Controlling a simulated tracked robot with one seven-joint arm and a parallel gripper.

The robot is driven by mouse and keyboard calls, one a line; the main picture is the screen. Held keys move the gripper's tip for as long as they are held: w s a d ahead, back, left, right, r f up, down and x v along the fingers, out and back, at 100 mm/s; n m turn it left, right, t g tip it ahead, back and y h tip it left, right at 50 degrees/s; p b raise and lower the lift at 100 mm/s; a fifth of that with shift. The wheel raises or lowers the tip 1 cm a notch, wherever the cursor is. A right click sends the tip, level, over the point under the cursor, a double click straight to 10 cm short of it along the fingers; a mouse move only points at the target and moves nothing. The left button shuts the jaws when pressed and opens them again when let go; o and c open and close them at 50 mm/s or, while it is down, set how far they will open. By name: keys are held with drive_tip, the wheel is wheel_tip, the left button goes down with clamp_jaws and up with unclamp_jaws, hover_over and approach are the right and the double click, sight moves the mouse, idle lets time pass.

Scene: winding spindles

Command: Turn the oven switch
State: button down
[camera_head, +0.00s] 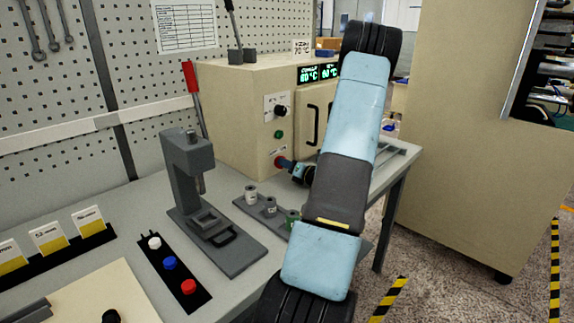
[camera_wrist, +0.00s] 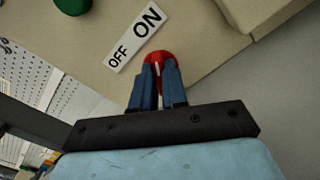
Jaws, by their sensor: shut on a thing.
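The oven (camera_head: 232,110) is a cream box on the bench, with a lit green display (camera_head: 318,73) on its front. The oven switch (camera_head: 278,161) is a red knob low on its front panel. In the wrist view the red switch (camera_wrist: 160,57) sits beside a white label (camera_wrist: 135,37) reading OFF and ON, with a pale mark on its face. My gripper (camera_head: 285,164) reaches the panel. In the wrist view my gripper (camera_wrist: 159,70) has its two blue fingers closed around the knob, hiding part of it.
A green button (camera_head: 279,134) and a black dial (camera_head: 281,111) sit above the switch. Small spindle parts (camera_head: 269,206) stand on a plate below my arm. A row of coloured buttons (camera_head: 170,262) lies at front left.

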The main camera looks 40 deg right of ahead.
drive_tip(key=shift+d, duration=0.1)
drive_tip(key=shift+n, duration=0.3)
drive_tip(key=n, duration=0.9)
drive_tip(key=shift+a+f+n, duration=0.1)
drive_tip(key=shift+a+n, duration=0.15)
drive_tip(key=shift+n, duration=0.15)
drive_tip(key=shift+s+a+n, duration=0.1)
drive_tip(key=shift+n, duration=1.6)
drive_tip(key=shift+f, duration=0.1)
drive_tip(key=c, duration=1.2)
unclamp_jaws()
drive_tip(key=shift+o, duration=0.2)
